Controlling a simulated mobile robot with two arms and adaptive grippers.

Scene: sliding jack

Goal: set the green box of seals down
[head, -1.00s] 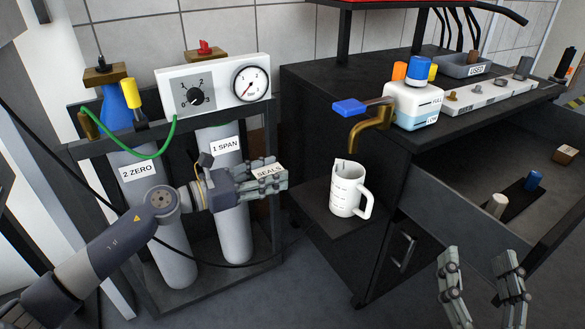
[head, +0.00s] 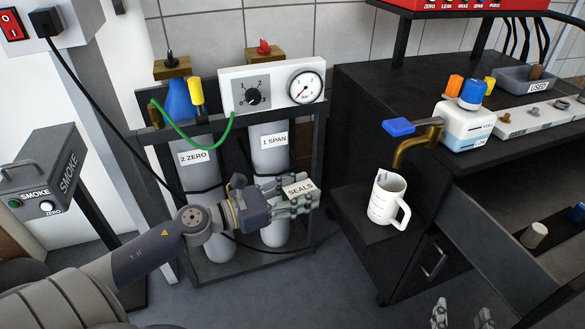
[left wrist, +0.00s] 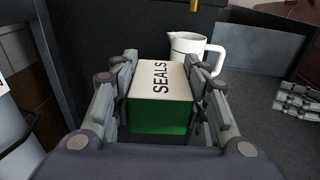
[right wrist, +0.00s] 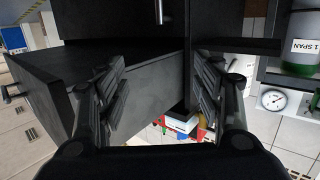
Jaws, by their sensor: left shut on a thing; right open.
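The green box of seals (left wrist: 160,108) has a white top marked SEALS and green sides. My left gripper (head: 290,196) is shut on it, with fingers on both sides in the left wrist view. In the head view the box's labelled top (head: 299,190) shows between the fingers, held in the air in front of the gas cylinder marked 1 SPAN (head: 268,165).
A white jug (head: 386,200) stands on a low shelf below a brass tap (head: 415,147). A black bench (head: 385,85) carries a white bottle (head: 466,126), a grey USED tray (head: 525,82) and a parts strip. An open drawer (head: 500,240) juts out. A SMOKE unit (head: 45,180) stands left.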

